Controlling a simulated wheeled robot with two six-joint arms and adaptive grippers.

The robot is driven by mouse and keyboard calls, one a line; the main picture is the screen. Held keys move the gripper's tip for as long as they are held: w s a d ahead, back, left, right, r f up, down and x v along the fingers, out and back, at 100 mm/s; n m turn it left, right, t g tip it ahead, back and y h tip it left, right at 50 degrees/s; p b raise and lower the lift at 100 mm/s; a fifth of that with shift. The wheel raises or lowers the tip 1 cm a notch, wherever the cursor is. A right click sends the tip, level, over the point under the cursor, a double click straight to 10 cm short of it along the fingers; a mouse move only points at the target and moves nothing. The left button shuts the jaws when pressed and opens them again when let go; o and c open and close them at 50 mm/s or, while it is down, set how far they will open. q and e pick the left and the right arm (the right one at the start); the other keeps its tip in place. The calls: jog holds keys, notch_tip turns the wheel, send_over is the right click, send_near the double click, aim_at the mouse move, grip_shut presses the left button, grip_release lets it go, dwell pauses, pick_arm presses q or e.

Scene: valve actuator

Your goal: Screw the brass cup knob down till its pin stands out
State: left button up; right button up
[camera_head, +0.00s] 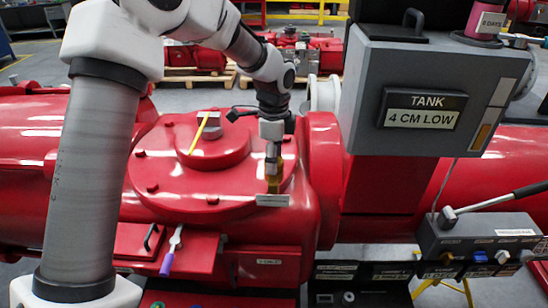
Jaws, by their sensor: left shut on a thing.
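The brass cup knob (274,184) shows as a small yellow-brown piece at the front right edge of the red actuator's round cover (165,187). It stands just above a small grey plate (272,200). My left gripper (272,174) points straight down over the knob and is shut on it. The fingers cover much of the knob. Its pin cannot be made out. My right gripper is not in view.
A grey box (440,75) labelled "TANK 4 CM LOW" stands close to the right of my left gripper. A grey unit with a lever (475,235) is at the right. A purple-handled tool (170,255) lies at the front left. A yellow strip (198,133) rests near the cover's square stem.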

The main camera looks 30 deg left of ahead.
pick_arm(q)
jog(key=m, duration=0.5)
jog(key=shift+f, duration=0.1)
dwell(0.4)
jog(key=o, duration=1.2)
jog(key=shift+c, duration=0.2)
notch_tip(320, 180, up, 12)
jog(key=shift+w, duration=0.1)
